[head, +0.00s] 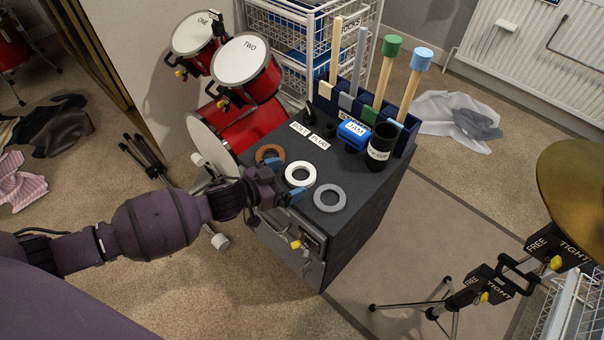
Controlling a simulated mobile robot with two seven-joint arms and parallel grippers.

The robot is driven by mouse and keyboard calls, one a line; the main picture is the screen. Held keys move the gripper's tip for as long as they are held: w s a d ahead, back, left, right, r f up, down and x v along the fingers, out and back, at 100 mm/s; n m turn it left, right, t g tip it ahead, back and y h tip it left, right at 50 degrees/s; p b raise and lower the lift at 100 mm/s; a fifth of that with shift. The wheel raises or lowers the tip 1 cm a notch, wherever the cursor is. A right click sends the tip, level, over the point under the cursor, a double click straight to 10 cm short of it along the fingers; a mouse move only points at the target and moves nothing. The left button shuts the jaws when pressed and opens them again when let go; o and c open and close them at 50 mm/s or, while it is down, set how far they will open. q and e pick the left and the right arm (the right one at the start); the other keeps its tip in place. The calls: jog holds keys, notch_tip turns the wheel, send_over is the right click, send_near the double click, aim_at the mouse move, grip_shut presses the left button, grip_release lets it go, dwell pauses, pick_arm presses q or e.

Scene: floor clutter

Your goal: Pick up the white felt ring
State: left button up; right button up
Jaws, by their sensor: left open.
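The white felt ring (312,176) lies flat on the dark top of the cabinet (364,190), near its front edge. It sits between a brown ring (269,149) on its left and a grey ring (342,198) on its right. My left gripper (285,180) is open at the front-left edge of the cabinet top, with its blue-tipped fingers close to the near-left side of the white ring. I cannot tell whether a fingertip touches it. The gripper holds nothing that I can see. My right gripper is out of view.
Red drums (247,70) stand left of the cabinet. A cymbal (575,195) on a stand is at right. Clothes (455,119) lie on the floor behind.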

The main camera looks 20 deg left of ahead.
aim_at(309, 171)
pick_arm(q)
jog(key=shift+w+d+f, duration=0.2)
jog(key=shift+w+f, duration=0.3)
jog(key=shift+f, duration=0.05)
jog(key=shift+w+d+b, duration=0.45)
jog(key=shift+w, duration=0.3)
jog(key=shift+f, duration=0.1)
